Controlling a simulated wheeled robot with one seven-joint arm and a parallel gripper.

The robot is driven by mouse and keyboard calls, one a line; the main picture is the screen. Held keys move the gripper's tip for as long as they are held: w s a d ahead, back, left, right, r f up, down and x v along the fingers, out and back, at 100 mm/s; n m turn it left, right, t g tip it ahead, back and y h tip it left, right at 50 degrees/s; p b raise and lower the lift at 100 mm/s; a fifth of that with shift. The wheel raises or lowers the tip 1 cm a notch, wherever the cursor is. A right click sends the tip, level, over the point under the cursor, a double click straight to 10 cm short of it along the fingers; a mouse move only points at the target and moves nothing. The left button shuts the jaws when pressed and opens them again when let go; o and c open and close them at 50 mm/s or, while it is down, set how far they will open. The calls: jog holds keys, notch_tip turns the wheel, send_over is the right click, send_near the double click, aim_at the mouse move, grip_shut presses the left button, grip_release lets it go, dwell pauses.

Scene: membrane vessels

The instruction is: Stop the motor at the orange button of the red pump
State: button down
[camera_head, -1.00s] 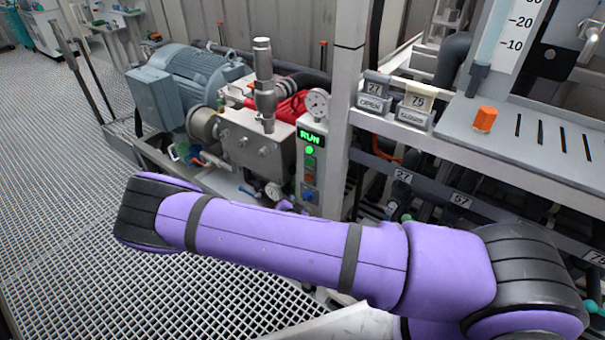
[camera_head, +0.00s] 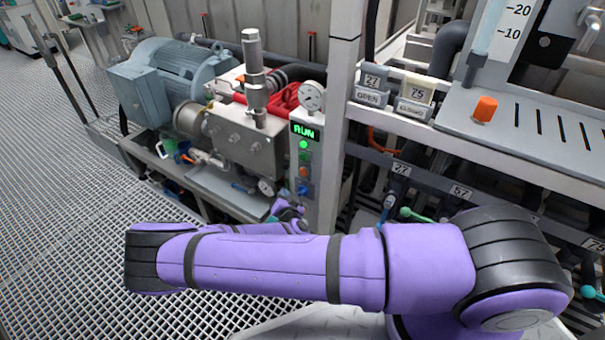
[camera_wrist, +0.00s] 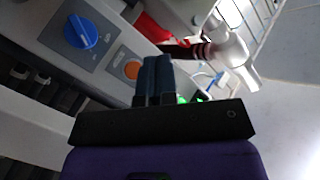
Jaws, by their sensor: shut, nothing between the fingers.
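The red pump (camera_head: 284,97) stands behind a grey metal block beside a blue-grey motor (camera_head: 172,75). Its narrow control panel (camera_head: 327,165) shows a green RUN display (camera_head: 305,132), a lit green lamp (camera_head: 304,144), a dark green button, the orange button (camera_head: 303,172) and a blue knob (camera_head: 302,189). In the wrist view, my gripper (camera_wrist: 157,62) is shut and empty. Its fingertips are just beside the orange button (camera_wrist: 132,69), which is partly in view; I cannot tell whether they touch. The blue knob (camera_wrist: 80,33) is further left.
A pressure gauge (camera_head: 312,96) sits on top of the panel. A grey upright post (camera_head: 343,90) stands directly right of it. A shelf with OPEN and CLOSED tags and an orange knob (camera_head: 485,109) is at the right. Grating floor (camera_head: 70,220) is free at the left.

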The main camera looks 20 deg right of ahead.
jog(key=w+d, duration=0.4)
jog(key=d, duration=0.2)
jog(key=shift+w+d, duration=0.2)
jog(key=shift+w, duration=0.15)
jog(key=shift+d, duration=0.15)
dwell(1.8)
jog(key=shift+w+d, duration=0.2)
jog(key=shift+w, duration=0.05)
jog(key=shift+w+d, duration=0.25)
jog(key=shift+d, duration=0.1)
dwell(0.9)
jog(key=shift+s, duration=0.1)
jog(key=shift+s+a, duration=0.45)
jog(key=shift+a, duration=0.2)
jog(key=shift+a, duration=0.1)
jog(key=shift+s+a, duration=0.75)
jog(key=shift+a, duration=0.2)
jog(key=shift+s+a, duration=0.7)
jog(key=shift+a, duration=0.25)
